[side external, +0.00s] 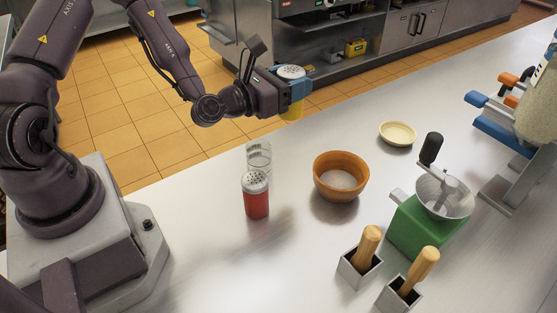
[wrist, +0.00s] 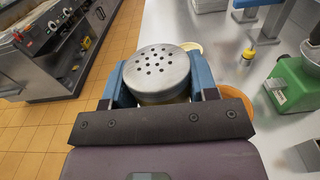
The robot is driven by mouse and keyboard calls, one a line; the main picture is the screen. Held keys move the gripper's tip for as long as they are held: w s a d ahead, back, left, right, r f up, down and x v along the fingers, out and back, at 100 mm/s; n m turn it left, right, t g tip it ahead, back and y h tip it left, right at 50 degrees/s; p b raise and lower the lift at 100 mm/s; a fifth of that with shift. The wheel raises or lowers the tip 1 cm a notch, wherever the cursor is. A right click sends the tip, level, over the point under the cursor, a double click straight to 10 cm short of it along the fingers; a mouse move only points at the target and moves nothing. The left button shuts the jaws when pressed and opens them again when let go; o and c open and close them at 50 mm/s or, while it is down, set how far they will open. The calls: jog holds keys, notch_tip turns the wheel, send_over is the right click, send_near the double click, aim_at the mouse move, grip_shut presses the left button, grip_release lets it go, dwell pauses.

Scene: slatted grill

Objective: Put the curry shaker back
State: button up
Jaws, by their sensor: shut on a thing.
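The curry shaker, with yellow contents (side external: 291,112) and a silver perforated lid, is in my gripper (side external: 297,90). The lid (wrist: 157,68) fills the middle of the wrist view, between the blue fingers of my gripper (wrist: 160,84). My gripper is shut on the shaker, which looks roughly upright. In the side view it appears near the counter's far edge, raised in the air; its exact height is hard to tell. A red shaker (side external: 256,200) with a similar lid stands on the counter. An empty clear glass container (side external: 258,156) stands just behind it.
A wooden bowl (side external: 341,187) of pale contents stands mid-counter, with a shallow cream dish (side external: 397,134) behind it. A green grinder (side external: 422,228) and two metal holders with wooden handles (side external: 368,245) stand at right and front. The counter left of the red shaker is clear.

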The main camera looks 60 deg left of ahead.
jog(key=shift+d+r, duration=0.1)
jog(key=shift+d, duration=0.15)
jog(key=s+d+f+m+g+h, duration=0.2)
jog(key=s+d+f+m+h, duration=0.15)
jog(key=d, duration=0.25)
jog(key=s+d+f+m+g+h, duration=0.2)
jog(key=s+d+f+m+h, duration=0.1)
jog(key=d+h, duration=0.25)
jog(key=s+d+f+m+g+h, duration=0.1)
jog(key=s+d+f+m+h, duration=0.25)
jog(key=d, duration=0.25)
jog(key=shift+g+h, duration=0.45)
jog(key=shift+g, duration=0.05)
jog(key=shift+s+d+f, duration=0.1)
jog(key=shift+d+f, duration=0.05)
jog(key=shift+f, duration=0.95)
jog(key=shift+s+d+f, duration=0.1)
jog(key=shift+s+f, duration=0.05)
jog(key=shift+f, duration=0.95)
jog(key=shift+s+d+f, duration=0.1)
jog(key=shift+d+f, duration=0.05)
jog(key=shift+f, duration=0.95)
jog(key=shift+f, duration=0.1)
jog(key=o, duration=1)
jog(key=shift+c, duration=0.2)
